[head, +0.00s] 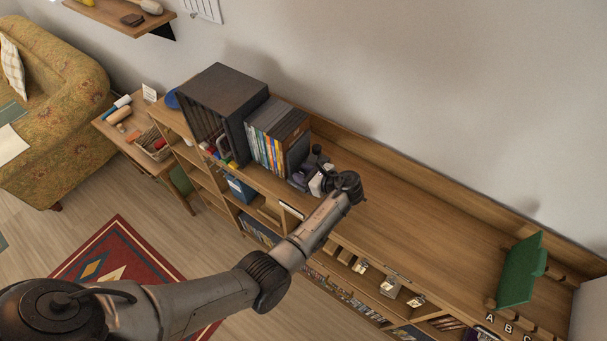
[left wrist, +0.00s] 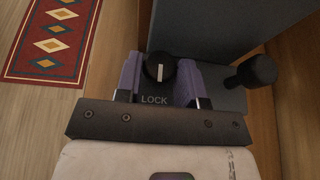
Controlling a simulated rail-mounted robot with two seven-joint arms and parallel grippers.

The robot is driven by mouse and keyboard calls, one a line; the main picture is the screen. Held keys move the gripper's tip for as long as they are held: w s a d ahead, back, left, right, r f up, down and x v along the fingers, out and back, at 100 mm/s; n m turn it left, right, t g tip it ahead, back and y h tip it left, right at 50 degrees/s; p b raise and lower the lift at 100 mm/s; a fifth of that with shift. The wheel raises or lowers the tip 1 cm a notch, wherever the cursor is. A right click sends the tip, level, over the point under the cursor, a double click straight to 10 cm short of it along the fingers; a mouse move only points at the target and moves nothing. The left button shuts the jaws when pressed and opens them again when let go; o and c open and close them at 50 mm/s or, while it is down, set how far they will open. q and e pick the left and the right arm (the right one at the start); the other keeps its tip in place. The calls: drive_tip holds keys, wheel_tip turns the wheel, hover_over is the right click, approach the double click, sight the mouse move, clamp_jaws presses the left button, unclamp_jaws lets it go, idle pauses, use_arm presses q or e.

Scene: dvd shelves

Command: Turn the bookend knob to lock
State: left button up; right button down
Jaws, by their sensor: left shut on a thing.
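The grey bookend (head: 296,153) stands upright against the right end of a row of DVDs on the shelf top. In the left wrist view its plate (left wrist: 215,30) and base show. A round black knob (left wrist: 159,67) with a white pointer line sits on the base, beside the word LOCK. The line runs up and down the picture, its lower end towards the word. My left gripper (head: 303,177) is low at the bookend. In the left wrist view its purple fingers (left wrist: 160,80) are shut on the knob, one on each side. My right gripper is not in view.
A second black round-headed part (left wrist: 258,72) sticks out right of the fingers. DVDs (head: 266,147) and a dark case (head: 222,88) stand left of the bookend. The shelf top (head: 420,215) is clear to the right, up to a green bookend-like panel (head: 520,272).

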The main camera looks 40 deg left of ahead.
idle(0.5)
use_arm(q)
drive_tip(key=o, duration=0.9)
drive_tip(key=shift+d, duration=0.25)
drive_tip(key=b+v, duration=0.3)
drive_tip(key=v, duration=1)
drive_tip(key=shift+w+d+r, duration=0.1)
drive_tip(key=shift+w+r, duration=0.05)
drive_tip(key=shift+w, duration=0.05)
drive_tip(key=shift+n, duration=0.3)
